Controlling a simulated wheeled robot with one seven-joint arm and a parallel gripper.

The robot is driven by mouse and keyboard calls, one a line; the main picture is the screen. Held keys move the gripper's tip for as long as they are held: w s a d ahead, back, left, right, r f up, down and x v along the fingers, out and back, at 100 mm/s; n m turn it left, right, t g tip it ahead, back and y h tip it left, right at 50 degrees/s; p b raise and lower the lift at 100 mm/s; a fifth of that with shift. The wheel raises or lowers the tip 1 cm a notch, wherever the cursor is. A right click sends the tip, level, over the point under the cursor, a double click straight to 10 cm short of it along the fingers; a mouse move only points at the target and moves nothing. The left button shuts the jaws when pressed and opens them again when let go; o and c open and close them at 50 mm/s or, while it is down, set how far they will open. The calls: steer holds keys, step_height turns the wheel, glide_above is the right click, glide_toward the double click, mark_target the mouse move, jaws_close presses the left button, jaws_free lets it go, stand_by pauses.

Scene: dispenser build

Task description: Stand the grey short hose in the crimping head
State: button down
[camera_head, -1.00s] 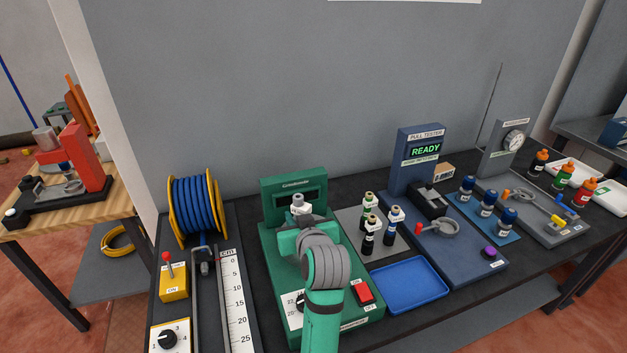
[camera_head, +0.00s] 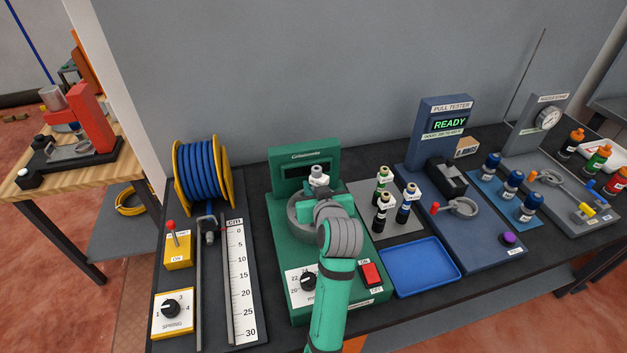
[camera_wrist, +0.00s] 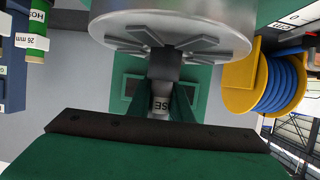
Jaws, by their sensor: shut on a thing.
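The grey short hose (camera_head: 319,175) is upright in my gripper (camera_head: 319,191), its pale fitting showing above the fingers in the head view. In the wrist view my gripper (camera_wrist: 164,102) is shut on the hose, with the pale labelled part (camera_wrist: 160,104) between the green fingers and a dark grey length (camera_wrist: 164,66) beyond them. The crimping head (camera_head: 297,218) is the round grey ring on the green machine, partly hidden behind my gripper. In the wrist view the crimping head (camera_wrist: 125,25) shows its radial jaws. The dark length meets their middle in the picture; I cannot tell how deep it sits.
The green machine (camera_head: 285,265) has a dial (camera_head: 308,281) and red switch (camera_head: 371,273) in front. Several capped hoses (camera_head: 407,204) stand on a grey plate to the right. A blue tray (camera_head: 418,265) is empty. A blue hose spool (camera_head: 200,175) stands left.

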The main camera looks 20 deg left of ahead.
steer(key=shift+f, duration=0.5)
steer(key=shift+s+d, duration=0.1)
stand_by(1.2)
steer(key=shift+f, duration=0.35)
steer(key=shift+r, duration=0.85)
steer(key=shift+f, duration=0.85)
stand_by(1.1)
steer(key=shift+r, duration=0.5)
steer(key=shift+s+r, duration=0.1)
steer(key=shift+r, duration=0.2)
